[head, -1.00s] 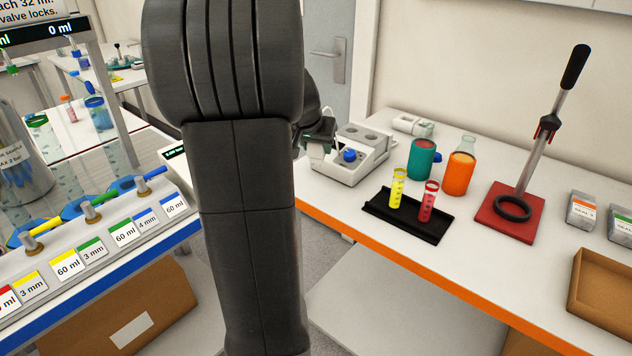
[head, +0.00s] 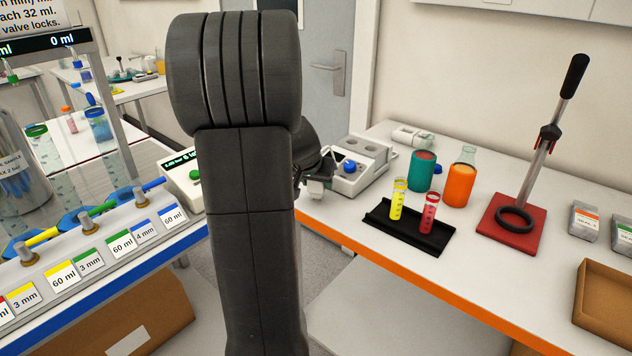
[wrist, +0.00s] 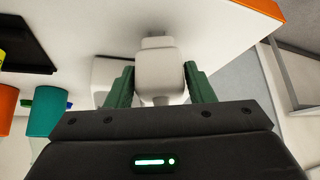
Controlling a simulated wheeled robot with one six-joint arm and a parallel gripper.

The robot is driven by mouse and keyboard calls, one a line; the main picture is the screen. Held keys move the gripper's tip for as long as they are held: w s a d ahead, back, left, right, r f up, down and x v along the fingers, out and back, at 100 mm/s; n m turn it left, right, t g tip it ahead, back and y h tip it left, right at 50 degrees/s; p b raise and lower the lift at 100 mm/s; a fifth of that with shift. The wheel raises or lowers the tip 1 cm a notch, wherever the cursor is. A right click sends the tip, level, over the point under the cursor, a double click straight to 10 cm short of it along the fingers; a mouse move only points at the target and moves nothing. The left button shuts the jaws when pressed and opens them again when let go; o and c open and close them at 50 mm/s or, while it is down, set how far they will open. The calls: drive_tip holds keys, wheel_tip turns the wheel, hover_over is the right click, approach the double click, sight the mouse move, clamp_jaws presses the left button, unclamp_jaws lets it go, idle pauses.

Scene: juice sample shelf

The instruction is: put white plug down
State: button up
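The white plug (wrist: 160,72) is a pale blocky piece in the middle of the wrist view. My gripper (wrist: 159,84) has its two green fingers on either side of it and is shut on it. In the head view the plug (head: 316,188) shows small beside my arm, near the front left end of the right bench (head: 480,265). Most of my gripper (head: 312,177) is hidden behind my arm there. The plug appears held above the bench top near its edge; I cannot tell whether it touches anything.
A white device with a blue knob (head: 349,166) stands just behind my gripper. Teal (head: 422,172) and orange (head: 459,186) containers, a black tray (head: 425,238) with yellow and red tubes and a red-based press (head: 511,226) stand further right. The bench front is clear.

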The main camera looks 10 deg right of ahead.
drive_tip(key=shift+o, duration=1.1)
drive_tip(key=shift+r, duration=0.15)
drive_tip(key=shift+s+a+r, duration=0.1)
drive_tip(key=shift+r, duration=0.15)
drive_tip(key=v, duration=1.1)
drive_tip(key=shift+s+r, duration=0.15)
drive_tip(key=shift+s, duration=0.05)
drive_tip(key=x, duration=1.3)
drive_tip(key=shift+s+a, duration=0.15)
drive_tip(key=shift+a, duration=0.05)
wheel_tip(320, 180, up, 2)
drive_tip(key=shift+r+p, duration=0.25)
drive_tip(key=shift+p, duration=0.05)
drive_tip(key=shift+r, duration=0.45)
